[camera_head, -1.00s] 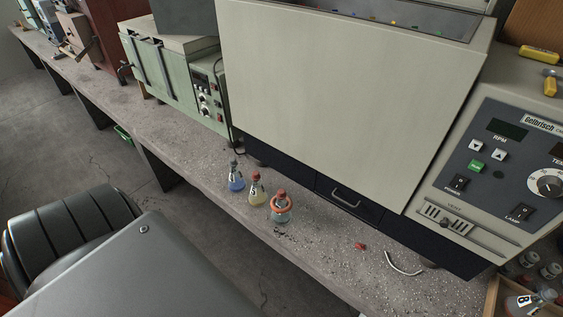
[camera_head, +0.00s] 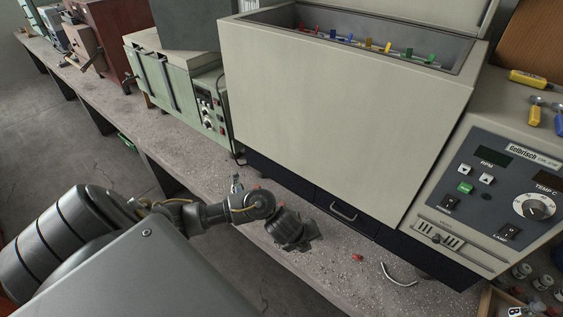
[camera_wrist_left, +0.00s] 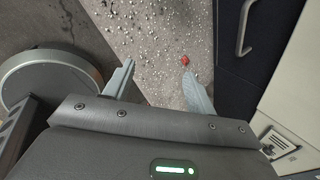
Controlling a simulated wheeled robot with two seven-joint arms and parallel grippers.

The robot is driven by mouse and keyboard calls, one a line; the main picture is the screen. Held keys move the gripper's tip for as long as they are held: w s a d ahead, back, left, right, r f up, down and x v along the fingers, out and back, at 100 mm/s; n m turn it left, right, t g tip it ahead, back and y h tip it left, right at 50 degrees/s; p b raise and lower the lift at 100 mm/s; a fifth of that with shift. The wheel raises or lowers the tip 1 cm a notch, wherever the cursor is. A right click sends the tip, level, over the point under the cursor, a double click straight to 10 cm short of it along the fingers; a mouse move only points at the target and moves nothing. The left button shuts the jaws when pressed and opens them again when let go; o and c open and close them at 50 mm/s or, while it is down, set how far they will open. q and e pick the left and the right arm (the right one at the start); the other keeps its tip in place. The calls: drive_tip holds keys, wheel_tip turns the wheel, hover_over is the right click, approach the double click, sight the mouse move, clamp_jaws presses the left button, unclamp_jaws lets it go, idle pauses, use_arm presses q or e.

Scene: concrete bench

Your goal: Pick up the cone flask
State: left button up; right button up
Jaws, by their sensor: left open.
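The cone flasks on the bench are mostly hidden behind my left arm in the head view. Only the top of one flask (camera_head: 236,183) shows above the forearm, so I cannot tell its contents now. My left gripper (camera_head: 308,240) is over the bench in front of the large cream machine, pointing down and to the right. In the left wrist view its two fingers (camera_wrist_left: 158,84) are spread apart with only bare bench between them. No flask shows in that view. My right gripper is not in view.
The cream machine (camera_head: 340,120) with a drawer handle (camera_head: 343,212) backs the bench. A small red piece (camera_head: 357,257) and a curved metal piece (camera_head: 399,276) lie on the speckled bench (camera_head: 330,272). A wooden crate with bottles is at the lower right.

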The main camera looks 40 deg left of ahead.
use_arm(q)
drive_tip(key=w+a+r+m+y, duration=0.1)
drive_tip(key=a+r+m+y, duration=0.2)
drive_tip(key=a, duration=0.4)
drive_tip(key=w+a+r+m, duration=0.1)
drive_tip(key=a+r+m, duration=0.25)
drive_tip(key=a, duration=0.45)
drive_tip(key=shift+m+g, duration=0.45)
drive_tip(key=shift+g, duration=0.05)
drive_tip(key=b+x, duration=0.1)
drive_tip(key=x, duration=0.4)
drive_tip(key=shift+s+d+f, duration=0.1)
drive_tip(key=shift+d+f, duration=0.05)
drive_tip(key=shift+f, duration=0.2)
drive_tip(key=shift+b+x, duration=0.4)
drive_tip(key=shift+x, duration=2.5)
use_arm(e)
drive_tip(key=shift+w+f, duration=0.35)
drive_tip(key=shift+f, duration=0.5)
use_arm(q)
drive_tip(key=shift+r, duration=0.1)
drive_tip(key=shift+w, duration=0.2)
clamp_jaws()
